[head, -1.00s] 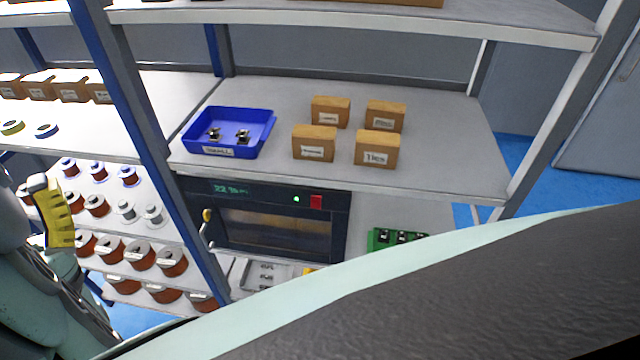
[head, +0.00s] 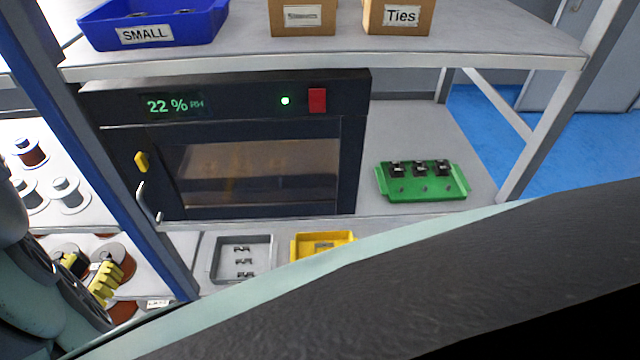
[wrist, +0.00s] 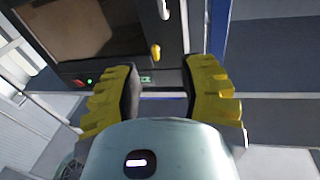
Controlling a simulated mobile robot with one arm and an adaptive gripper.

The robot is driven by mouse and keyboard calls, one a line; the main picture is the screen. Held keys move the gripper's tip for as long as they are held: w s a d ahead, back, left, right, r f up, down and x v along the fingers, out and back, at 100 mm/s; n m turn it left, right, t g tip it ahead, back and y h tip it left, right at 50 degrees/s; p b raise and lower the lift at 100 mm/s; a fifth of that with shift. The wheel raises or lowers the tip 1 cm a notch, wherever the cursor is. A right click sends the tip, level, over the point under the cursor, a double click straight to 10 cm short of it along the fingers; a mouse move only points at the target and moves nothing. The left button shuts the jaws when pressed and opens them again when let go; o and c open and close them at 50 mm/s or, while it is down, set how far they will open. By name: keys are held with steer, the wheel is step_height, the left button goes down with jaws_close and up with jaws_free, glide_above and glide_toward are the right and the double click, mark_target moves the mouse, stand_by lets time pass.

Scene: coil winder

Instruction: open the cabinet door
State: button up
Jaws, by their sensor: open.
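The cabinet (head: 240,127) is a dark box on the middle shelf, with a green "22 %RH" display, a green light and a red switch. Its door (head: 250,212) has a brownish window and looks closed. A pale bar handle (head: 147,205) and a yellow knob (head: 141,162) are at its left side. My gripper (head: 88,272) has yellow fingers, is open and empty, and is left of and below the handle in the head view. In the wrist view the cabinet (wrist: 65,70) appears inverted, with the yellow knob (wrist: 155,52) and handle (wrist: 163,9) beyond my open fingers (wrist: 160,80).
A blue upright post (head: 110,170) stands between my gripper and the cabinet in the head view. Wire spools (head: 68,195) fill the left shelves. A green tray (head: 425,183) sits right of the cabinet; grey (head: 215,258) and yellow (head: 297,247) trays are below. A blue bin (head: 150,35) is above.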

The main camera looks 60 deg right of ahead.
mark_target(142, 206)
steer(key=shift+y, duration=0.3)
steer(key=f+p+x, duration=0.1)
steer(key=x, duration=0.8)
steer(key=f+p+x, duration=0.1)
steer(key=x, duration=0.4)
steer(key=shift+w+f+p, duration=0.35)
steer(key=shift+w, duration=0.05)
steer(key=shift+x, duration=0.8)
steer(key=shift+f, duration=0.1)
jaws_close()
steer(key=shift+a, duration=0.1)
